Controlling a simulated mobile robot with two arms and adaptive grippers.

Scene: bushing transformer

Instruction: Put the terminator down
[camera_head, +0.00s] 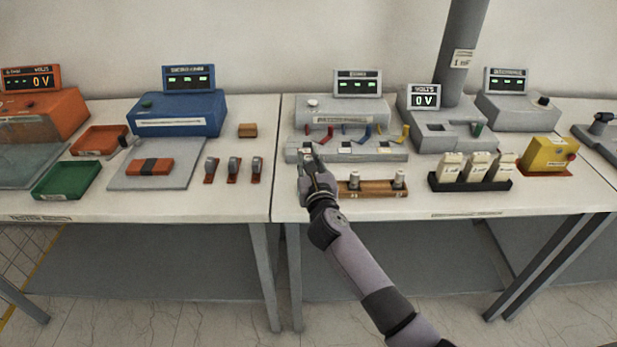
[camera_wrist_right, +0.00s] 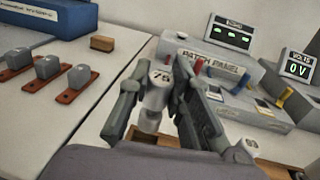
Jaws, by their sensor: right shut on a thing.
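My right gripper (camera_head: 311,168) is at the left end of the wooden rack (camera_head: 375,188), in front of the grey patch panel (camera_head: 360,152). In the wrist view, the right gripper (camera_wrist_right: 168,100) is shut on a pale cylindrical terminator (camera_wrist_right: 158,95) with a label that seems to read 75. The terminator looks upright between the fingers, and its lower end is partly hidden. A wooden edge shows below it; I cannot tell whether they touch. Two similar terminators (camera_head: 354,180) (camera_head: 399,178) stand in the rack. My left gripper is not in view.
Coloured plugs (camera_head: 367,132) lie along the patch panel. A black tray (camera_head: 470,182) with several white blocks stands to the right of the rack. Several small grey blocks on red bases (camera_head: 232,170) stand to the left, across the table gap. The table front left of the rack is clear.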

